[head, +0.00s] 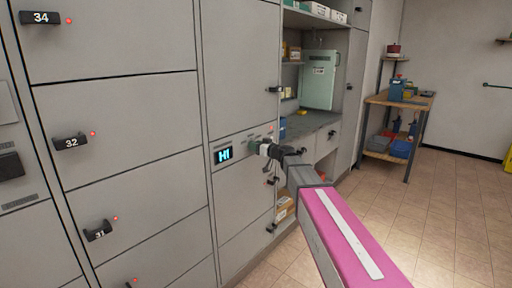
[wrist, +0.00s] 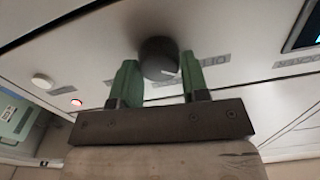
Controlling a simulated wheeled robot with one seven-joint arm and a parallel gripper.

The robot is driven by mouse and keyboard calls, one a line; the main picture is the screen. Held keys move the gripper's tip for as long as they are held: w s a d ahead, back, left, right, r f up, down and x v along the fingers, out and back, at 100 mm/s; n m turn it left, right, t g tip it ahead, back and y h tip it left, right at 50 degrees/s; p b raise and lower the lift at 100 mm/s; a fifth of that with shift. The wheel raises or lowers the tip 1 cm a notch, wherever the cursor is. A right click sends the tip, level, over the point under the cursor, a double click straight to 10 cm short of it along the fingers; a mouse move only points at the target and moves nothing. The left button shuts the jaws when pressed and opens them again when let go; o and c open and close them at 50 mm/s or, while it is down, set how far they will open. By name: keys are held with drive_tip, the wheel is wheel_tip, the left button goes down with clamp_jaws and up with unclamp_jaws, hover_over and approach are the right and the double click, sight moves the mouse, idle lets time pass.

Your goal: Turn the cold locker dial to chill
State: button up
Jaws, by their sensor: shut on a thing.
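The dial (wrist: 158,57) is a dark round knob on the grey locker panel in the wrist view, with a small white mark near its lower right edge. My gripper (wrist: 160,72) has its green fingers on either side of the dial, shut on it. In the head view my gripper (head: 264,147) is at the panel and hides the dial. A lit display (head: 224,154) left of it reads "HI"; its edge also shows in the wrist view (wrist: 306,30). Small labels (wrist: 209,60) sit around the dial, their words unreadable here.
Grey locker doors (head: 115,120) with dark handles and red lights fill the left. A white button (wrist: 42,81) and a red light (wrist: 76,102) sit on the panel. Open shelves with a pale green case (head: 319,80) stand beyond. A workbench (head: 400,102) is farther back. The tiled floor (head: 445,210) is clear.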

drive_tip(key=m, duration=2.2)
drive_tip(key=shift+w+d+f+m, duration=0.1)
drive_tip(key=shift+w+f+m, duration=0.05)
drive_tip(key=shift+f+m, duration=0.15)
idle(0.4)
drive_tip(key=o, duration=0.9)
drive_tip(key=v, duration=1)
drive_tip(key=shift+s+d, duration=0.3)
